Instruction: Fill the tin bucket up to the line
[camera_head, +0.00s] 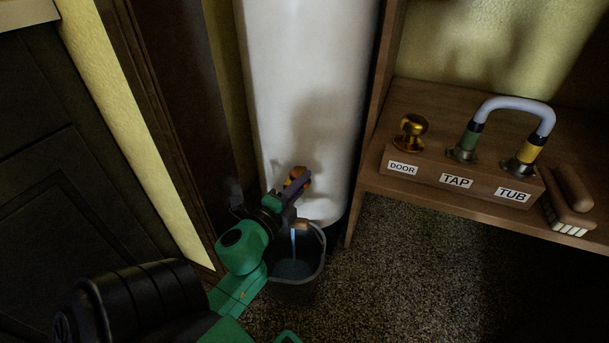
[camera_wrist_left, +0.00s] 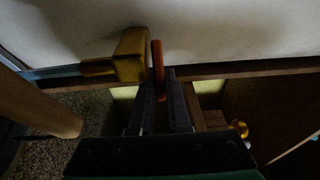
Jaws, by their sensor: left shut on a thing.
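The tin bucket (camera_head: 318,262) stands upright on the floor under the white tank's tap. It is dark grey, and its near left side is partly behind my left arm. A thin bluish stream of water (camera_head: 293,243) falls into it, and water (camera_head: 292,270) shows inside. I cannot make out the line. My left gripper (camera_head: 297,183) is at the tap, in front of the tank. In the left wrist view its fingers (camera_wrist_left: 160,100) are shut on the reddish tap lever (camera_wrist_left: 157,62), beside the brass tap body (camera_wrist_left: 130,55). My right gripper is not in view.
The white tank (camera_head: 310,90) stands behind the bucket. At right, a wooden shelf (camera_head: 385,187) holds a block with DOOR, TAP and TUB labels, a brass knob (camera_head: 411,133), a grey hose (camera_head: 515,103) and a brush (camera_head: 570,203). Speckled floor (camera_head: 400,270) is clear right of the bucket.

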